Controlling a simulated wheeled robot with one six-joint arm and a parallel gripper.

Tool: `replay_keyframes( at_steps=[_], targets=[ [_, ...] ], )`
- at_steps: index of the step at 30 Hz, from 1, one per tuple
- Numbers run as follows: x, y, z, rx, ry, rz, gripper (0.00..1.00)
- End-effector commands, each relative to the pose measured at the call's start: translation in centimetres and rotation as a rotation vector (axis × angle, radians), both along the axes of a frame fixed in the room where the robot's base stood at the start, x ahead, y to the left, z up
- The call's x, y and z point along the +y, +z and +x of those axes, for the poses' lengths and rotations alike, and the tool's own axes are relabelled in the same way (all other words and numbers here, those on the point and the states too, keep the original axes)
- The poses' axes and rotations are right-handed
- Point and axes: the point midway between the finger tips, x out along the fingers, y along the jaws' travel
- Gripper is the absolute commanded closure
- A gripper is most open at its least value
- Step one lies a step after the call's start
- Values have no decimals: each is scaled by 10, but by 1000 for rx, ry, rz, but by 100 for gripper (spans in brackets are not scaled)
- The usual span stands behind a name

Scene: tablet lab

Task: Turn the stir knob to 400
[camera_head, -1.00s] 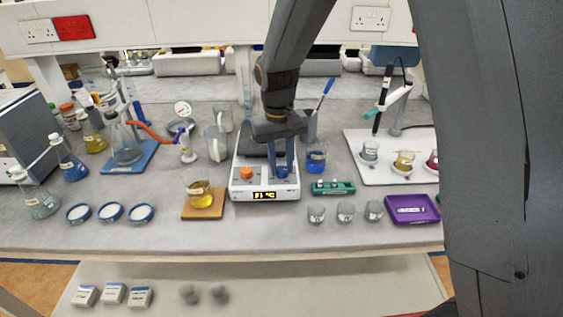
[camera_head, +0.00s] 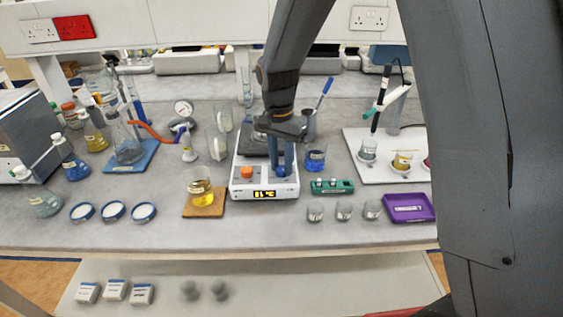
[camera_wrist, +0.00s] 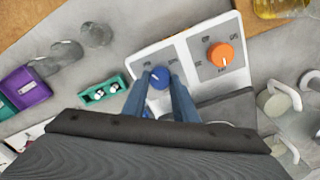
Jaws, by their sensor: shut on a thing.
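The white stirrer hotplate (camera_head: 252,193) stands in the middle of the bench, with a lit display whose digits I cannot read surely. Its orange knob (camera_head: 247,173) is on the left of the front panel and also shows in the wrist view (camera_wrist: 220,55). The blue stir knob (camera_wrist: 159,76) is on the other side of the panel, with a white pointer mark. My gripper (camera_head: 283,170) points down over that side and is shut on the blue knob, one finger on each side of it in the wrist view (camera_wrist: 160,84). The scale numbers around the blue knob are partly hidden by the fingers.
A beaker of yellow liquid (camera_head: 201,192) on a wooden board stands left of the hotplate. A blue-liquid beaker (camera_head: 316,156) and a green rack (camera_head: 332,187) are close on the right. Several small glass vessels and a purple tray (camera_head: 408,208) lie further right.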

Motion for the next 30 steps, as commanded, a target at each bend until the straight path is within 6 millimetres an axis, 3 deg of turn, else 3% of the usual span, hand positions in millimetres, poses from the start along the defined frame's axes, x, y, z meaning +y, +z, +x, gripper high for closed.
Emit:
replay_keyframes(
  at_steps=[21, 22, 24, 30],
  targets=[
    [0, 1, 1, -2, -69, 0, 97],
    [0, 1, 1, -2, -69, 0, 69],
    [0, 1, 1, -2, -69, 0, 57],
    [0, 0, 0, -1, -69, 0, 56]
  ],
)
